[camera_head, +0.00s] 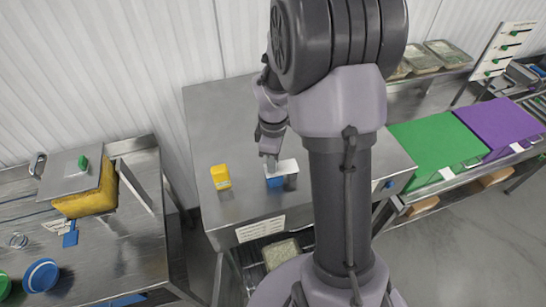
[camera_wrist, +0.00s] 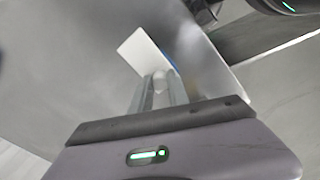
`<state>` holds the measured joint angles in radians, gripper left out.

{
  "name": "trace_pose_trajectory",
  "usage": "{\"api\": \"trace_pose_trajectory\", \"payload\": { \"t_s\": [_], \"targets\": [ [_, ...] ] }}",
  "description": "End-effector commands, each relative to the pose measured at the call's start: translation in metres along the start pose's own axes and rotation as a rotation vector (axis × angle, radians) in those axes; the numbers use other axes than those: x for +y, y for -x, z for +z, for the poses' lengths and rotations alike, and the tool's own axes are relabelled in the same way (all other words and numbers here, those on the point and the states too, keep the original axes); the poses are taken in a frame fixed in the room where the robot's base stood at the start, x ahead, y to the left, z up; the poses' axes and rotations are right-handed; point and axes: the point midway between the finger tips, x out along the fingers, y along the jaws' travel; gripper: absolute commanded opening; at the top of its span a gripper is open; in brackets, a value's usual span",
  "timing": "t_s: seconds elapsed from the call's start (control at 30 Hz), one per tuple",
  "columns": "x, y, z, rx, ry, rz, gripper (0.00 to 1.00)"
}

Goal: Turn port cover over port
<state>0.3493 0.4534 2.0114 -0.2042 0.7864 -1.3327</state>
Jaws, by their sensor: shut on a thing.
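A small box with a white top and a blue front (camera_head: 283,180) stands on the middle steel table, right under my gripper (camera_head: 271,161). I take its white plate (camera_wrist: 143,50) to be the port cover; it looks flat and square in the wrist view. My gripper, also in the wrist view (camera_wrist: 160,82), is shut on a small pale part at the near edge of this cover. A bit of blue (camera_wrist: 169,62) shows beside the cover. The port itself is not clearly visible, and the fingers hide the cover's near edge.
A yellow container (camera_head: 220,177) stands just left of the box on the steel table (camera_head: 205,115). A yellow block under a metal lid (camera_head: 72,174) is on the left table. Green (camera_head: 435,148) and purple (camera_head: 499,125) boards lie at right. The back of the middle table is clear.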

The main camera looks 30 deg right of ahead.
Motion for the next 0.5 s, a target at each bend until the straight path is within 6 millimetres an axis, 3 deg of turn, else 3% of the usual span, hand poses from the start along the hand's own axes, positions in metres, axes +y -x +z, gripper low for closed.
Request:
{"api": "trace_pose_trajectory", "payload": {
  "t_s": [0.5],
  "targets": [
    [-0.0044,0.0001,0.0026,0.000,0.084,0.000,0.00]
  ]
}}
